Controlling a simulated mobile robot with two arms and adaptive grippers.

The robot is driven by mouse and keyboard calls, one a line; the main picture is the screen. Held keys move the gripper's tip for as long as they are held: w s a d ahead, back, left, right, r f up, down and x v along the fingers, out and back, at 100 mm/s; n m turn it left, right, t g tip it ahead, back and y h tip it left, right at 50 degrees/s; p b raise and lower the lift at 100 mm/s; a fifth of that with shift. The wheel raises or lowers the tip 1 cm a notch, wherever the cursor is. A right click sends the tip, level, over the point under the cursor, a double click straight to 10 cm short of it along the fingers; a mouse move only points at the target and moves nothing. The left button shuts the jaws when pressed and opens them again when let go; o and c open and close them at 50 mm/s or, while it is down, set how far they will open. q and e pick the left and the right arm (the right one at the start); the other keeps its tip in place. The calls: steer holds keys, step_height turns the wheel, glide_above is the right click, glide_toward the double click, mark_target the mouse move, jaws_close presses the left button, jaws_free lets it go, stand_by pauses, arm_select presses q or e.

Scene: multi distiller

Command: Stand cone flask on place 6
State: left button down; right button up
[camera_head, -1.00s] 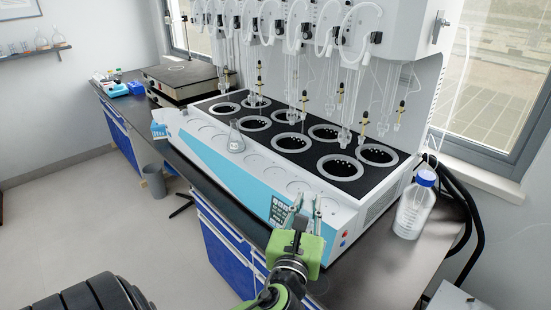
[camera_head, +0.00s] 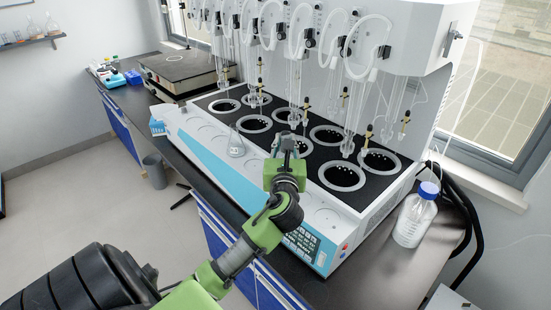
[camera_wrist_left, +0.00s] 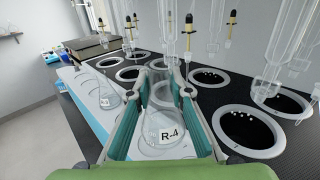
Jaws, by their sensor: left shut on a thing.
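My left gripper (camera_head: 287,145) is over the front ledge of the distiller in the head view. In the left wrist view its fingers (camera_wrist_left: 162,84) are shut on a clear cone flask (camera_wrist_left: 168,122) labelled R-4. In the head view this flask is mostly hidden by the gripper; I cannot tell whether its base touches the ledge. Another clear cone flask (camera_head: 236,147) stands upright on the ledge (camera_head: 323,216) to the left, and also shows in the left wrist view (camera_wrist_left: 107,97). The ledge has round marked places; their numbers are not readable. My right gripper is not in view.
Black heating wells with grey rings (camera_head: 342,173) lie behind the ledge. Glass tubes (camera_head: 352,120) hang above them. A blue-capped bottle (camera_head: 415,215) stands at the right. The front right ledge is clear.

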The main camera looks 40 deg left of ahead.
arm_select(q)
steer(key=a+f, duration=0.1)
steer(key=f, duration=0.2)
steer(key=w+a+f, duration=0.1)
steer(key=a+f, duration=0.1)
steer(key=f, duration=0.1)
steer(key=a+f, duration=0.2)
steer(key=f, duration=0.1)
steer(key=shift+w, duration=0.2)
steer(key=shift+d, duration=0.1)
steer(key=shift+f, duration=0.1)
steer(key=c, duration=1.8)
jaws_free()
steer(key=shift+s+d, duration=0.1)
steer(key=b+v, duration=0.2)
steer(key=v, duration=1)
